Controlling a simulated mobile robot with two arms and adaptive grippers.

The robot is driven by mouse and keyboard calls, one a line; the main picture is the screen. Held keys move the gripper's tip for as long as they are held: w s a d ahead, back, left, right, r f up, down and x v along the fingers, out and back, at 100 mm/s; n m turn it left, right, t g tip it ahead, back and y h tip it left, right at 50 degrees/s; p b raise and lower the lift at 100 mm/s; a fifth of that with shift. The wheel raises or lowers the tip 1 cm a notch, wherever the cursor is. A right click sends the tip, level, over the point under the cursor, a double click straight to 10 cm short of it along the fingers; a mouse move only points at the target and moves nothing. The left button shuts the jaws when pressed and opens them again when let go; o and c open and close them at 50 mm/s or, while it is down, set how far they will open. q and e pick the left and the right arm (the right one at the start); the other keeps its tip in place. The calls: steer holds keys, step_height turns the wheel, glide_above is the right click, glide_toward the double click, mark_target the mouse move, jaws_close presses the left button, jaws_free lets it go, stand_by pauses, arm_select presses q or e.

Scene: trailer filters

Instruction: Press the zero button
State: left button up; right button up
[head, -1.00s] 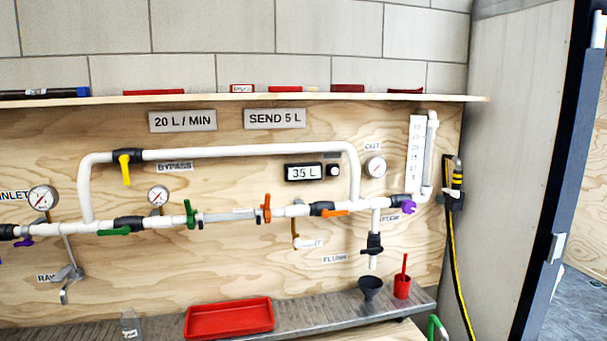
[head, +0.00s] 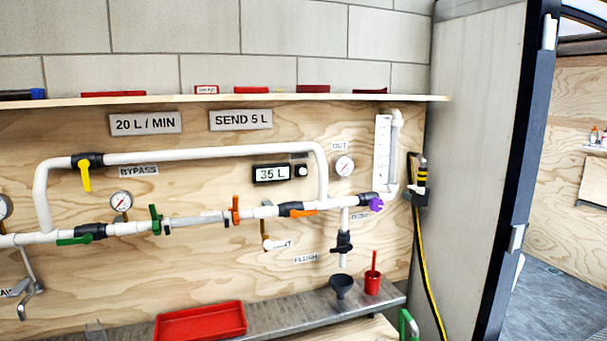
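A small black meter with a lit display (head: 271,174) is on the plywood wall, under the upper white pipe. Its display seems to read 35 L or 3.5 L; a decimal point is too small to tell. A round pale button or knob (head: 302,171) on a dark mount sits just right of the display. Its lettering is too small to read, so I cannot tell if it is the zero button. Neither of my grippers is in the head view, and nothing touches the meter.
White pipes (head: 210,156) with coloured valve handles run along the wall. Below is a grey ledge (head: 285,320) with a red tray (head: 200,321), a dark funnel (head: 342,285) and a red cup (head: 372,285). A shelf (head: 230,99) runs above. An open door (head: 520,170) stands at the right.

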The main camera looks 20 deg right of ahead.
jaws_close()
stand_by(1.3)
